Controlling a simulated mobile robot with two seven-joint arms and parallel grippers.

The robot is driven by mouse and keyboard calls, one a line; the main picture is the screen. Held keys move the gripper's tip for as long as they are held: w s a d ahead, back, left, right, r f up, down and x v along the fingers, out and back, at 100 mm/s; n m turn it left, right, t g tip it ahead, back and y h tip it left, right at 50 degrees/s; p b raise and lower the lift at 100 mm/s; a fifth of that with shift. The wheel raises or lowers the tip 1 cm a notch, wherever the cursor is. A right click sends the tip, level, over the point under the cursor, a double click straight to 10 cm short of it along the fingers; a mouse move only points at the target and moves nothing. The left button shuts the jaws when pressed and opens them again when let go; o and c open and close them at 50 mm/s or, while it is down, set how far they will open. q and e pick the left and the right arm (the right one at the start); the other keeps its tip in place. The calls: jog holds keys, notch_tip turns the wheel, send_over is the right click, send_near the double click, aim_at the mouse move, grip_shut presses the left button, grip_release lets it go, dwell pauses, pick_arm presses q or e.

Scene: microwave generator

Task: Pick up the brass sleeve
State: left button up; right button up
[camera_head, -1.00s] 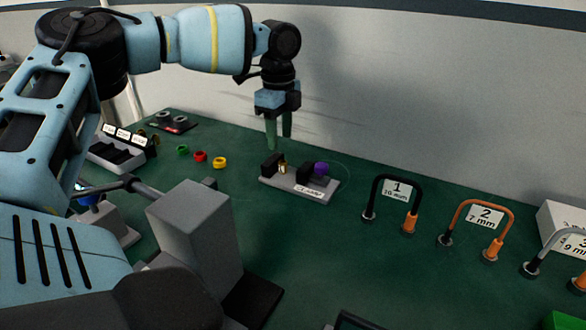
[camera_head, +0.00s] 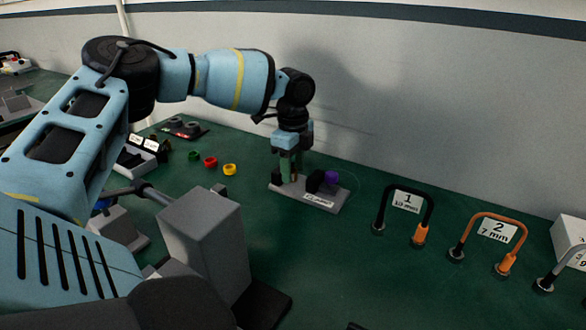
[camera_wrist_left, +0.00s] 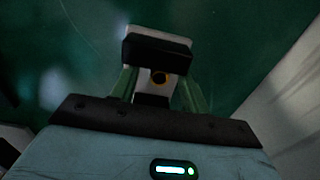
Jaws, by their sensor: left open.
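My left gripper (camera_head: 292,169) points down over the left part of the plate. Its two green fingers are open, one on each side of the sleeve in the left wrist view (camera_wrist_left: 158,88), apparently not touching it. My right gripper is not in view.
Green, red (camera_head: 210,162) and yellow rings lie to the left. A black numbered arch (camera_head: 405,193) and an orange one (camera_head: 486,216) stand to the right.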

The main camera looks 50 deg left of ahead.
aim_at(293, 169)
pick_arm(q)
jog(key=shift+f, duration=0.1)
grip_shut()
dwell(0.4)
notch_tip(293, 169, up, 10)
dwell(0.5)
